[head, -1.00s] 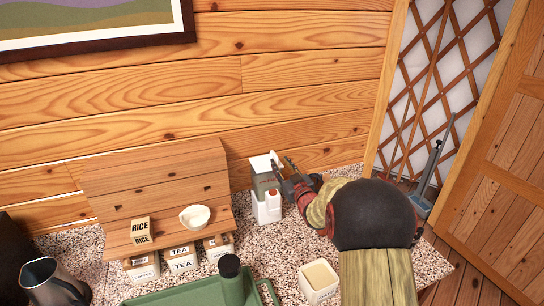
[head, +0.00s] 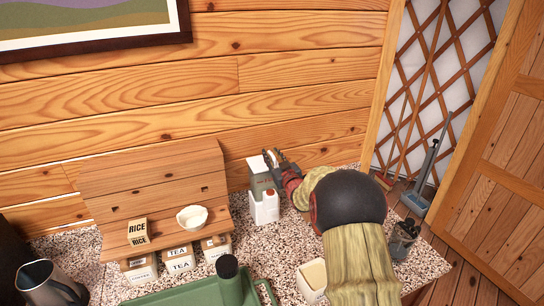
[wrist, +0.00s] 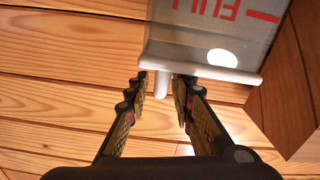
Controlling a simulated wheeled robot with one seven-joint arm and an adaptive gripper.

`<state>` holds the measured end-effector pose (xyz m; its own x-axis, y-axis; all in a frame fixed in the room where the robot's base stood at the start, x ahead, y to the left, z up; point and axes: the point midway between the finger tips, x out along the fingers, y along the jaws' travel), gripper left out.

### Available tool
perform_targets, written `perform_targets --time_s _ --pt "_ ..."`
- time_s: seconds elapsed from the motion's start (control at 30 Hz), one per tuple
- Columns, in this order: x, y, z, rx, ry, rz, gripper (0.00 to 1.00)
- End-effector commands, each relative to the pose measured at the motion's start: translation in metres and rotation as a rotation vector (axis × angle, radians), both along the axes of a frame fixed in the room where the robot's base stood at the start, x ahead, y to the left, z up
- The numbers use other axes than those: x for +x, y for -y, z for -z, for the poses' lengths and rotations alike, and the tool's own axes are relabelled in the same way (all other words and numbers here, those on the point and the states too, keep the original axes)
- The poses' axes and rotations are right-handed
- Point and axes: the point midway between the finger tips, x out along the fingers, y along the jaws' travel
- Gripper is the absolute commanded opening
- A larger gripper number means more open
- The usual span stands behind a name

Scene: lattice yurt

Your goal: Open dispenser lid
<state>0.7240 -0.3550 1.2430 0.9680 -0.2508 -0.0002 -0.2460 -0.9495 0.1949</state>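The dispenser (head: 259,182) is a grey box with a pale top, standing against the wooden wall in the head view. In the wrist view its upside-down wall (wrist: 228,32) carries red "FULL" lettering. The white lid (wrist: 195,65) runs along its edge, with a round light spot on it and a short white tab (wrist: 161,86) sticking out. My gripper (wrist: 160,82) is open, its fingertips on either side of the tab. I cannot tell whether they touch it. In the head view my gripper (head: 273,160) is at the dispenser's top right, and the lid there is partly hidden.
A wooden shelf (head: 150,190) with a rice box and a white bowl is to the left. A cream canister (head: 312,278) stands near my arm. A green tray (head: 190,291) lies in front.

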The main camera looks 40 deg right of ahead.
Motion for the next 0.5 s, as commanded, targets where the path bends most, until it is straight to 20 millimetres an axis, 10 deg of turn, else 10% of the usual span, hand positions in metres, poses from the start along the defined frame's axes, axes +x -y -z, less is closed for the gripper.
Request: perform_targets --time_s 0.5 --pt "-0.0003 -0.0001 0.0003 0.0 0.0 0.0 0.0"
